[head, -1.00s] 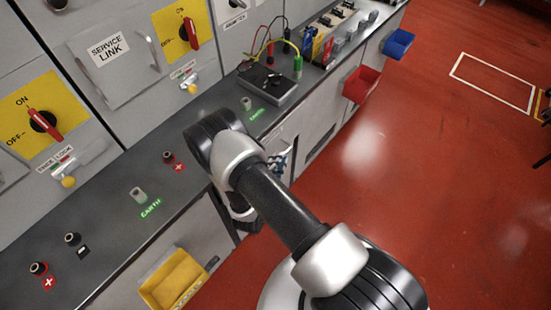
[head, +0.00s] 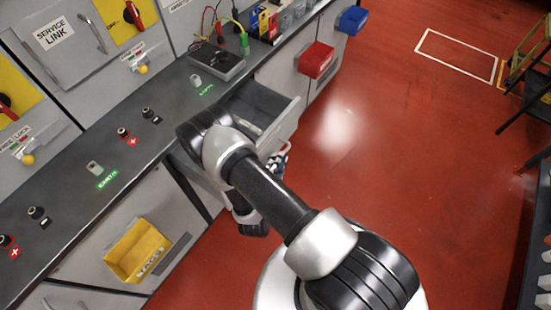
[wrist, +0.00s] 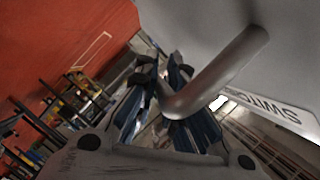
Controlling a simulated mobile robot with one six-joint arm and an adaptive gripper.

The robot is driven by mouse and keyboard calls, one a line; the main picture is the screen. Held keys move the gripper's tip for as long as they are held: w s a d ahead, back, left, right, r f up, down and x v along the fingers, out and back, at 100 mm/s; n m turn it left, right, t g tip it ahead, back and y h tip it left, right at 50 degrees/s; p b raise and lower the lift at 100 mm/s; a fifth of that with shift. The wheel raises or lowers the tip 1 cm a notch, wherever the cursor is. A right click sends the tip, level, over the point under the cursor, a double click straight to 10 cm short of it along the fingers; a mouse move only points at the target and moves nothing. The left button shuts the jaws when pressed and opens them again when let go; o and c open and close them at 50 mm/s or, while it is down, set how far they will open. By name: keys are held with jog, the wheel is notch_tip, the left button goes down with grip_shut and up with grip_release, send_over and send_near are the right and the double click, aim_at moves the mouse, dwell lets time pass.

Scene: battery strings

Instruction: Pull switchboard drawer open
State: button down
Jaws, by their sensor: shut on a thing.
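The switchboard drawer (head: 266,101) stands pulled out from under the dark worktop, and its grey inside shows in the head view. In the wrist view its grey front (wrist: 190,25) fills the upper right, with part of a label starting "SWITC" (wrist: 285,108). A grey bar handle (wrist: 225,70) sticks out from that front. My gripper (wrist: 168,100) is shut on the handle, its dark blue fingers on either side of the bar. In the head view my gripper (head: 280,160) shows only in part, and my arm hides the near part of the drawer.
The worktop (head: 60,215) carries terminals and a black test box (head: 217,62) with leads. A yellow bin (head: 130,255), a red bin (head: 316,60) and a blue bin (head: 352,20) hang on the cabinet fronts. The red floor (head: 400,140) beside the drawer is clear.

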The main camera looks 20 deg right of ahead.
jog(key=shift+s+d, duration=0.25)
jog(key=shift+s, duration=0.1)
jog(key=c, duration=1.7)
grip_release()
jog(key=v, duration=1.2)
jog(key=shift+r, duration=0.1)
